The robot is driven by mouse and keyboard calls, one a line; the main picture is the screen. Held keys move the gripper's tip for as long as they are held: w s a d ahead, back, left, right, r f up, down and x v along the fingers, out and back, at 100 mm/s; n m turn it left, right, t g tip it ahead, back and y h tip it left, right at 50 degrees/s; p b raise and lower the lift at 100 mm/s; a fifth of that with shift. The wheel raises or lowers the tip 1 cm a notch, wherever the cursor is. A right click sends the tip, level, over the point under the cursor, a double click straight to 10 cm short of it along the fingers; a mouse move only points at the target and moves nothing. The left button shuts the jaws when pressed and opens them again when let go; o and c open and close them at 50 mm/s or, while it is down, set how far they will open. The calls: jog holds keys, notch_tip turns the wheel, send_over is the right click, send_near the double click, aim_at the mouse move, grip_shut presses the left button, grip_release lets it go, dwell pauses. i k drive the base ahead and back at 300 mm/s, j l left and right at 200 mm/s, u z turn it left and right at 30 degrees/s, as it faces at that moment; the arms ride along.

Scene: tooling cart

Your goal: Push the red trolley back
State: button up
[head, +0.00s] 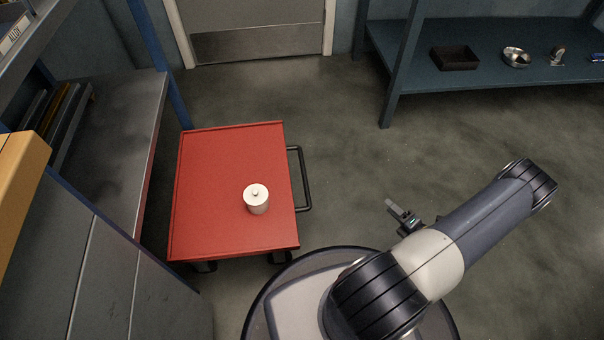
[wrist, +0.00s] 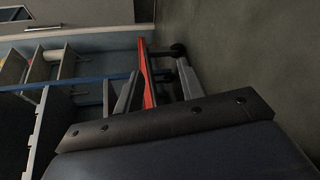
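The red trolley (head: 215,180) stands on the floor at the left of the head view. Its black handle (head: 306,180) sticks out from its right side. In the wrist view two grey fingers (wrist: 153,88) stand apart with nothing held. The trolley's red edge (wrist: 147,72) shows beyond and between them, tilted by the camera's roll. The handle's grip is partly hidden there.
A metal shelf bench (head: 120,130) with blue posts stands close along the trolley's left side. A grey door (head: 255,30) is behind. A blue-grey rack (head: 490,85) at the back right holds a dark tray (head: 455,58) and a metal bowl (head: 516,57). The floor between is clear.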

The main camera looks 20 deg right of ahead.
aim_at(210, 219)
jog(key=i+l+u, duration=0.1)
jog(key=l+u, duration=0.2)
jog(key=u, duration=0.15)
jog(key=l+u, duration=0.25)
jog(key=u, duration=0.2)
jog(key=l+u, duration=0.3)
jog(key=u, duration=0.15)
